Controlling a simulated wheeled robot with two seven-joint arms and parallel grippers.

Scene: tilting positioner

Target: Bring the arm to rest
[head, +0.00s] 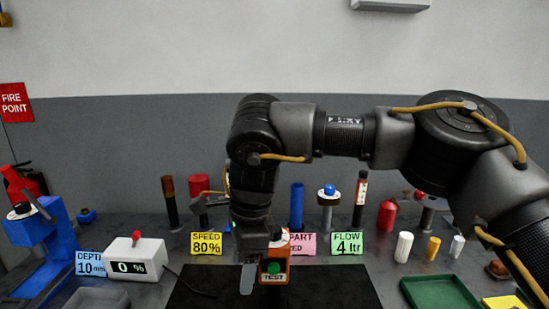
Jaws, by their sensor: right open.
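My right arm comes in from the right and bends down at the middle of the bench. My right gripper (262,272) points down over the black mat (340,285) and is open. My left gripper is not in view.
A white box reading 0 % (132,268) and a blue stand (45,235) are at the left. Label cards, such as SPEED (207,243) and FLOW (347,243), stand behind the mat. A green tray (440,291) and small cylinders (403,246) are at the right.

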